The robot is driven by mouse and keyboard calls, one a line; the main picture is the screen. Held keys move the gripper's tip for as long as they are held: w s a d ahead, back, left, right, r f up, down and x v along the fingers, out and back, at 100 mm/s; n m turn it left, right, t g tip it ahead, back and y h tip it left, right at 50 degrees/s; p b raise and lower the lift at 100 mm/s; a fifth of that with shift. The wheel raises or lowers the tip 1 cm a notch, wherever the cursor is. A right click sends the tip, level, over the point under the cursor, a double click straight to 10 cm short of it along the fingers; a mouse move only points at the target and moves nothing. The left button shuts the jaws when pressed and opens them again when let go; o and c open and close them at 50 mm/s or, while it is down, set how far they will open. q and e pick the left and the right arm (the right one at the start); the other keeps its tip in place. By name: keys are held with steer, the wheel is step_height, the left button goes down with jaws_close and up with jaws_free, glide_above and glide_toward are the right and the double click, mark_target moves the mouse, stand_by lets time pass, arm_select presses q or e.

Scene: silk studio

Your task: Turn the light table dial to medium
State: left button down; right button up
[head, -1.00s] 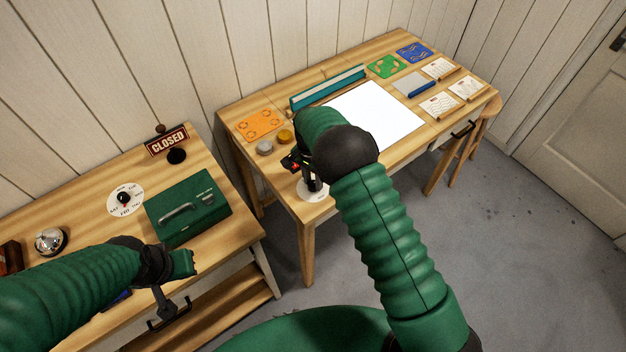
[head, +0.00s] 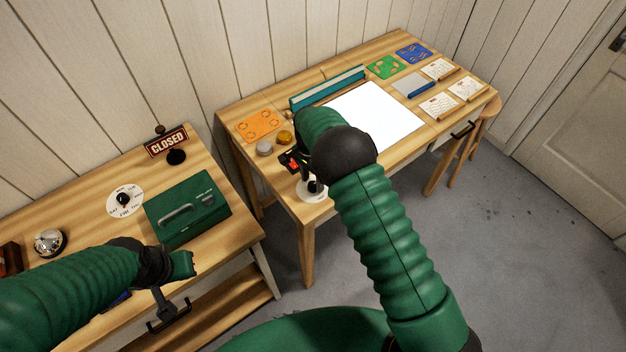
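The light table's bright white panel (head: 375,118) glows on the right-hand table. A white round dial (head: 312,194) with a black knob sits near that table's front left corner, partly hidden by my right arm. My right gripper (head: 294,160) is beside the dial, just above and left of its knob in the picture. Dark parts with small red and green patches show there; the arm hides much of the gripper, and its finger gap is unclear. The dial's marks are too small or covered to read. My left gripper (head: 166,302) hangs by the left table's front edge, away from the dial.
The left table holds another round dial (head: 125,200), a green box (head: 188,208), a CLOSED sign (head: 167,142) and a bell (head: 49,242). Near my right gripper lie two small round tins (head: 285,136) and an orange card (head: 259,124). A gap separates the tables.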

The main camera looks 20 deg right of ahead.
mark_target(312, 182)
steer(key=shift+f, duration=0.1)
steer(key=shift+s, duration=0.1)
step_height(312, 182, up, 17)
steer(key=w+b, duration=0.1)
steer(key=shift+a+f+b, duration=0.15)
steer(key=shift+a+b, duration=0.1)
steer(key=shift+b, duration=0.05)
steer(key=s+d+f+n+t, duration=0.1)
steer(key=s+n, duration=0.5)
steer(key=s, duration=0.6)
steer(key=s+d+f+n+t, duration=0.2)
steer(key=s+n, duration=0.4)
steer(key=s, duration=0.6)
steer(key=shift+d+f, duration=0.3)
steer(key=shift+f, duration=0.45)
